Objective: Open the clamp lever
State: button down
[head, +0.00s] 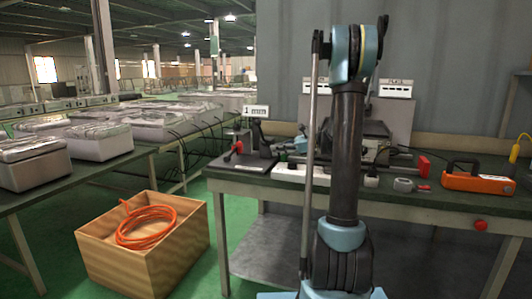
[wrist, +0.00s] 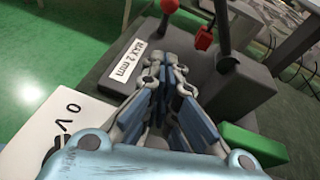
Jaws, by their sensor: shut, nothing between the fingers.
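In the wrist view, a dark grey clamp block (wrist: 243,97) carries a label reading MAX 2 mm. A black upright lever (wrist: 222,28) rises from a rounded joint on it. A smaller part with a red grip (wrist: 203,38) stands just left of this lever; I cannot tell which is the clamp lever. In the head view, a dark device with a red handle (head: 238,147) stands at the workbench's left end. My arm hides the bench's middle.
On the workbench (head: 450,205), an orange device (head: 478,183) stands at right. A wooden box (head: 165,262) with orange cable sits on the floor at left.

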send_near(235, 149)
jog(key=f, duration=0.2)
jog(key=d+f, duration=0.1)
jog(key=f, duration=0.1)
jog(key=shift+w+d+f, duration=0.2)
jog(key=shift+w+f, duration=0.05)
jog(key=shift+f, duration=0.1)
jog(key=a, duration=0.1)
jog(key=a+r, duration=0.1)
jog(key=shift+w+a+r, duration=0.15)
jog(key=shift+w+a, duration=0.05)
jog(key=shift+a, duration=0.2)
jog(key=shift+w+a+r, duration=0.1)
jog(key=shift+a+r, duration=0.15)
jog(key=shift+a, duration=0.2)
jog(key=r, duration=0.1)
jog(key=a+r, duration=0.1)
jog(key=r, duration=0.1)
jog(key=shift+w+a, duration=0.3)
jog(key=shift+a, duration=0.05)
jog(key=shift+d+f, duration=0.1)
jog(key=shift+f, duration=0.05)
